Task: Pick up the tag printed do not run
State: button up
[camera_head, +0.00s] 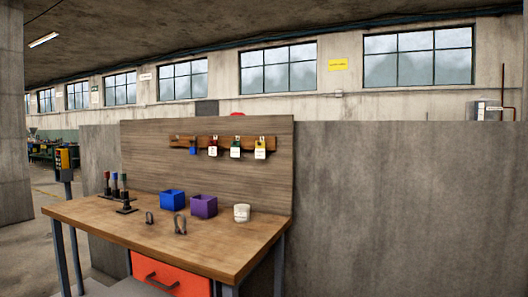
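Several small lock-and-tag items hang from a brown wooden rail (222,142) on the upright wooden board behind the workbench. From left they are a blue item (193,148), a red-topped white tag (212,151), a dark green-topped white tag (235,153) and a yellow-topped white tag (260,154). The print on the tags is too small to read, so I cannot tell which says do not run. My gripper is not seen in this view.
An orange drawer (180,279) is below. A grey wall (400,210) stands right.

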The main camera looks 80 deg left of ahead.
aim_at(213, 148)
jog(key=u, duration=3.3)
